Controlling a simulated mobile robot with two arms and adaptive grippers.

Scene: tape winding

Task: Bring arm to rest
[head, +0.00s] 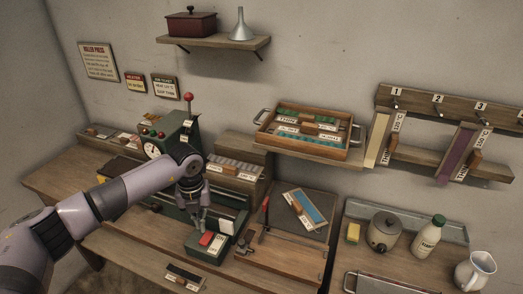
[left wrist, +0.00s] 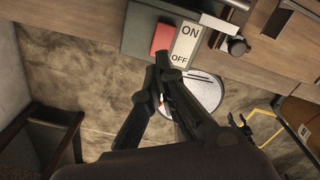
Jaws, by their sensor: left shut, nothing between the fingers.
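My left arm comes in from the left in the head view, and its gripper (head: 202,224) points down over the front of the green press (head: 182,130). The fingers are shut with nothing between them. The fingertips are close to a red rocker switch (head: 206,239) on a green box. In the left wrist view, the shut fingertips (left wrist: 160,60) lie just below the red switch (left wrist: 161,38) and the ON/OFF label (left wrist: 184,46). I cannot tell whether they touch.
A wooden board (head: 280,252) with a red-handled tool lies right of the switch. A wooden tray (head: 308,133) of labelled strips stands on a raised shelf behind. A pot (head: 384,231), a bottle (head: 428,237) and a white pitcher (head: 475,271) stand at the right.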

